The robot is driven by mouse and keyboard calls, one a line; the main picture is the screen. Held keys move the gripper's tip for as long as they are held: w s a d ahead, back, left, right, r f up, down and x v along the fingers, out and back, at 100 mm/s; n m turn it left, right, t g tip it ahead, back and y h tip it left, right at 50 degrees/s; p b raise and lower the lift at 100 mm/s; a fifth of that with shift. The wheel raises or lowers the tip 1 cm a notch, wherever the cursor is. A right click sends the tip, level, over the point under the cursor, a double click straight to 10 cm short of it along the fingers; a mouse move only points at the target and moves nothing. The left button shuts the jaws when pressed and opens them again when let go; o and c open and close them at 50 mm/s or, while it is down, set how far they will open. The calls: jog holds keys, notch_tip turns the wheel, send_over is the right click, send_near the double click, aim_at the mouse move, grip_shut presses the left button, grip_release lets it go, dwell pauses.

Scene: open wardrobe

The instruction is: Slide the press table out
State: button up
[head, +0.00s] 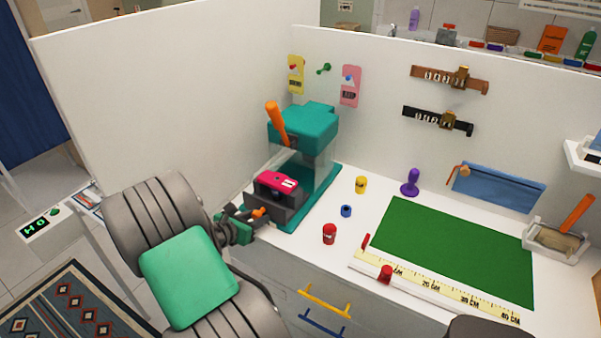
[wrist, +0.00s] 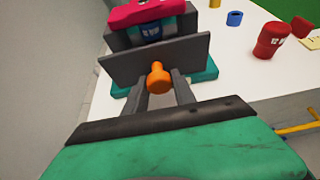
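The teal press (head: 305,125) stands on the white counter against the panel wall, with an orange lever (head: 277,122) tilted at its top. Its dark grey press table (head: 287,214) is at the front of the base, with a pink item (head: 276,184) on it. In the wrist view the grey front plate (wrist: 185,60) carries an orange knob (wrist: 159,78). My gripper (wrist: 159,88) is at the front plate, open, its fingers on either side of the knob with small gaps visible. In the head view my gripper (head: 246,216) is partly hidden by my arm.
A red container (head: 329,234), a blue ring (head: 346,211) and a yellow container (head: 361,185) stand right of the press. A green mat (head: 455,250) and a ruler (head: 440,288) lie further right. Yellow and blue drawer handles (head: 325,304) are below the counter edge.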

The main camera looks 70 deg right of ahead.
jog(key=shift+a, duration=0.25)
jog(key=shift+o, duration=1)
jog(key=shift+w+a+r+p, duration=0.1)
jog(key=shift+w+a+p, duration=0.05)
jog(key=shift+a+p, duration=0.35)
jog(key=shift+o, duration=0.4)
jog(key=shift+o, duration=0.8)
jog(key=shift+a, duration=0.1)
jog(key=shift+w+a+p, duration=0.1)
jog(key=shift+a+p, duration=0.25)
jog(key=shift+a, duration=0.2)
jog(key=shift+o, duration=0.2)
